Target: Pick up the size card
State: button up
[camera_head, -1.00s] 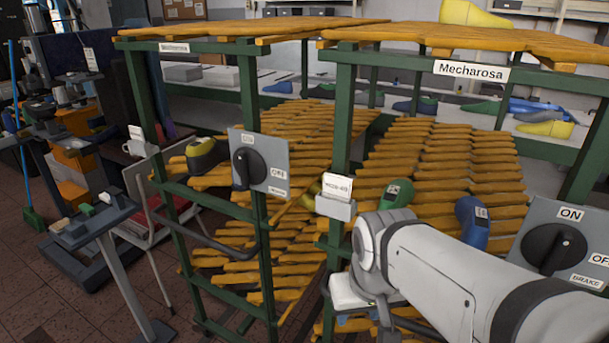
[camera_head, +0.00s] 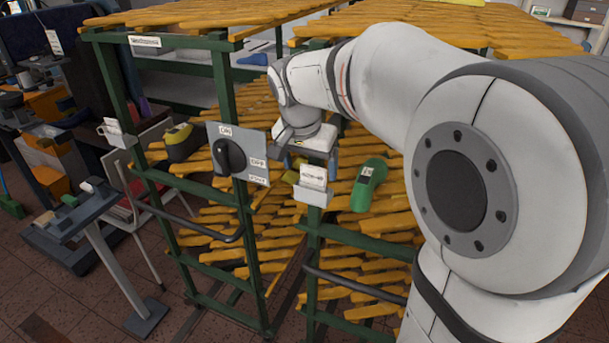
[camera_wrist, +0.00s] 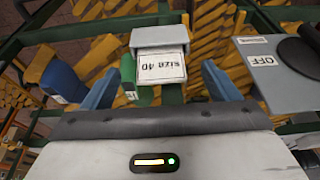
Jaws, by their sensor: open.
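The white size card (camera_head: 313,176) stands upright in a small grey holder (camera_head: 309,196) on a green rack post. In the wrist view the card (camera_wrist: 161,67) reads "SIZE 40" upside down, with its holder (camera_wrist: 157,38) beyond it. My gripper (camera_head: 308,155) is open, above and just behind the card in the head view. In the wrist view its two blue fingers (camera_wrist: 158,80) flank the card on the left and right, apart from it. Nothing is held.
A grey switch panel (camera_head: 237,153) with a black knob is left of the card. A green shoe last (camera_head: 368,185) lies on the slats to the right, and a blue one (camera_wrist: 62,76) shows in the wrist view. Another card (camera_head: 113,126) sits in a holder further left.

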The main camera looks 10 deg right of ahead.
aim_at(312, 176)
jog(key=x, duration=0.4)
jog(key=shift+w+d+p, duration=0.15)
jog(key=shift+w+p, duration=0.05)
jog(key=shift+p, duration=0.1)
jog(key=shift+c, duration=0.4)
jog(key=shift+r, duration=0.1)
jog(key=c, duration=1)
jog(key=shift+r, duration=0.1)
